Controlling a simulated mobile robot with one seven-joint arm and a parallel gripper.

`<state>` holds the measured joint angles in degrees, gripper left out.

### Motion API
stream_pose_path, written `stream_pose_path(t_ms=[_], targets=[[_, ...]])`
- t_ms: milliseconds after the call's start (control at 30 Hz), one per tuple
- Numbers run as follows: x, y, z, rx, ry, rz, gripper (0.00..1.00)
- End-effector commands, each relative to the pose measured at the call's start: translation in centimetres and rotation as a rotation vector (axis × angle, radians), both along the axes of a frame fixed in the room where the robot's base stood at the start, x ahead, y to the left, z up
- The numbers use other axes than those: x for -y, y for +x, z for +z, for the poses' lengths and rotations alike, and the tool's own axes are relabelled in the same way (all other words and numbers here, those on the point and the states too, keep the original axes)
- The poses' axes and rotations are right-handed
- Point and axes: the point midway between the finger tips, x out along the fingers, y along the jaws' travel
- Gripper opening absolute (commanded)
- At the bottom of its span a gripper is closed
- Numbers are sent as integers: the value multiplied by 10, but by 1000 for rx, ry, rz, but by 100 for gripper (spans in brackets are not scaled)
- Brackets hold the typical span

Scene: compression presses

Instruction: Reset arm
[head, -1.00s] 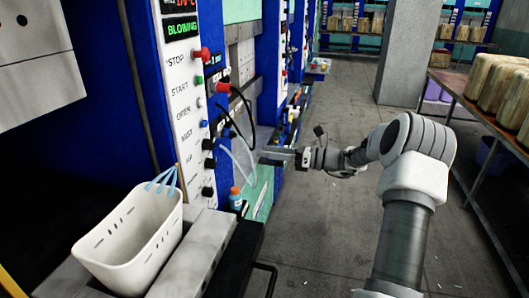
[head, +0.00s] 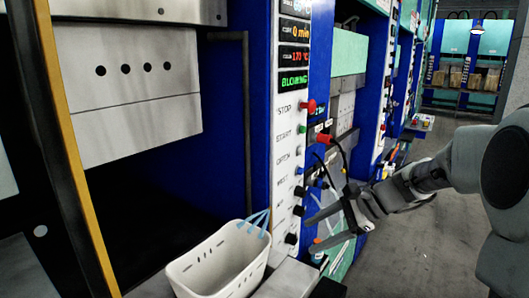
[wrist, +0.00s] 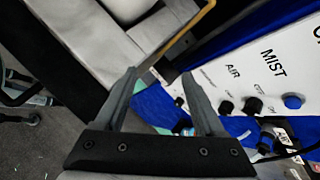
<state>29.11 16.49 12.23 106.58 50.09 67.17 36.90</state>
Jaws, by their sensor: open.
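My gripper (head: 310,235) is open and empty, its two fingers apart and pointing left, in front of the lower part of the press's white control panel (head: 288,150). In the wrist view the open fingers (wrist: 158,76) spread with nothing between them. The panel there shows the labels AIR and MIST and several knobs, to the right of the fingers. I cannot tell whether a finger touches the panel. My arm reaches in from the right side of the head view.
A white basket (head: 222,262) with blue strips stands on a ledge left of my gripper. An orange-capped bottle (head: 317,250) is close behind the fingers. The red stop button (head: 308,107) sticks out above. Clear floor (head: 425,235) lies to the right.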

Motion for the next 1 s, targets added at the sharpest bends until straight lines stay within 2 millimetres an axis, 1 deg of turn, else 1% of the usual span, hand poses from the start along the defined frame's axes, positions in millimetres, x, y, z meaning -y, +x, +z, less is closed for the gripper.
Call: stream_pose_path(t_ms=[33, 133, 333, 533, 700, 833, 900, 1000], targets=[[-9, -15, 5, 43, -76, 63, 71], [-17, -44, 10, 129, -224, 187, 71], [-22, -100, 21, 307, -498, 443, 71], [-16, -152, 29, 484, -745, 695, 71], [-3, -194, 32, 590, -925, 858, 71], [7, -218, 31, 656, -1041, 961, 71], [12, -227, 30, 683, -1088, 1002, 71], [16, -235, 29, 710, -1136, 1045, 71]])
